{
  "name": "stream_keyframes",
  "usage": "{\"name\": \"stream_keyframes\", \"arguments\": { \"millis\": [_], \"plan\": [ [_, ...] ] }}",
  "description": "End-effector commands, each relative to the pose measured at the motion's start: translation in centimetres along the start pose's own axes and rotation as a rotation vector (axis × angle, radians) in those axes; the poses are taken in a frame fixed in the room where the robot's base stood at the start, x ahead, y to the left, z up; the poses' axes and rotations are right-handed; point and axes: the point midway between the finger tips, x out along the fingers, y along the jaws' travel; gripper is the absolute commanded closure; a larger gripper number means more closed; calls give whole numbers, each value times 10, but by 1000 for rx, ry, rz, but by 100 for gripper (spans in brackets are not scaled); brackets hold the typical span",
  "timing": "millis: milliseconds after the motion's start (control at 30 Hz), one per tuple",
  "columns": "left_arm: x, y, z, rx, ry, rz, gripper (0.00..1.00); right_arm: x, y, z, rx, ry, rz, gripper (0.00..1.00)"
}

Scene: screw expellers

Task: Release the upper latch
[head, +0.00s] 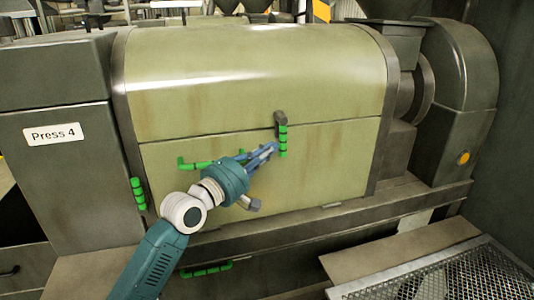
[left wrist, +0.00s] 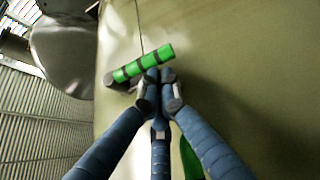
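The upper latch (head: 283,140) is a green bar with dark bands, hanging upright from a dark mount at the seam of the press's pale green cover (head: 250,80). In the left wrist view the latch (left wrist: 130,69) lies slanted just beyond my fingertips. My left gripper (head: 273,149) points at the latch from the lower left. My right gripper is in neither view.
Another green handle (head: 196,164) is on the cover to the left, partly behind my wrist. A banded green handle (head: 138,193) is at the cover's left edge, another (head: 207,270) below the ledge. A mesh grate (head: 450,275) lies at lower right.

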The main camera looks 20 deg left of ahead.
Motion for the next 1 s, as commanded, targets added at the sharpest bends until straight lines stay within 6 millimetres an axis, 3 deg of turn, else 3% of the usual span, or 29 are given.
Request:
{"name": "stream_keyframes", "arguments": {
  "millis": [267, 600, 1000],
  "plan": [
    [6, -11, 5, -61, -1, 86, 100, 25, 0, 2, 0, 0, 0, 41],
    [26, -21, 18, -219, -2, 321, 100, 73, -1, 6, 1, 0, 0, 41],
    [53, -11, 36, -228, -1, 338, 100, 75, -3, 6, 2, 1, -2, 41]
  ]
}}
